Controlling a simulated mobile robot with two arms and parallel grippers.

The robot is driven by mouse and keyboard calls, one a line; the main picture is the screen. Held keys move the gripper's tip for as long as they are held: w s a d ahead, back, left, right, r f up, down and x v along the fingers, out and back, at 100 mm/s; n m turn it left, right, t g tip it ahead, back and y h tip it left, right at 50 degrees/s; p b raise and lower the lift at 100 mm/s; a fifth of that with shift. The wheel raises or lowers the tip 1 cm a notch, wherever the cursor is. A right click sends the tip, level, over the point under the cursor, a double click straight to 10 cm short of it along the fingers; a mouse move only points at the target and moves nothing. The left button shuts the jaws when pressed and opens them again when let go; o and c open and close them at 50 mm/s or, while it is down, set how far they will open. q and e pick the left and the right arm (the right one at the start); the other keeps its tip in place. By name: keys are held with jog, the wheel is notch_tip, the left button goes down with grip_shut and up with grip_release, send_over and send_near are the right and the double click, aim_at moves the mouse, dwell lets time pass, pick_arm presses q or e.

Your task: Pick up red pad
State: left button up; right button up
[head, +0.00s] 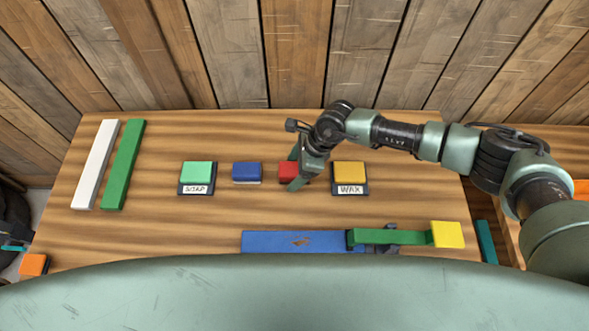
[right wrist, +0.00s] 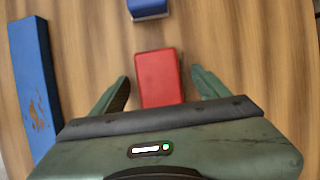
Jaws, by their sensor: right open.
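The red pad (head: 287,172) lies on the wooden table between the blue pad (head: 247,172) and the yellow pad above the WAX label. My right gripper (head: 296,168) is over its right part and hides some of it in the head view. In the right wrist view my right gripper (right wrist: 160,84) is open, with a finger on each side of the red pad (right wrist: 159,75) and a gap on both sides. The near end of the pad is hidden by the gripper body. My left gripper is not seen.
The yellow pad (head: 349,173) is close right of my gripper; a mint pad (head: 197,172) stands at left. A long blue block (head: 290,241), a green bar (head: 390,237) and a yellow block (head: 447,234) lie nearer. White and green strips (head: 122,165) lie far left.

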jog(key=shift+c, duration=0.2)
jog(key=c, duration=1.5)
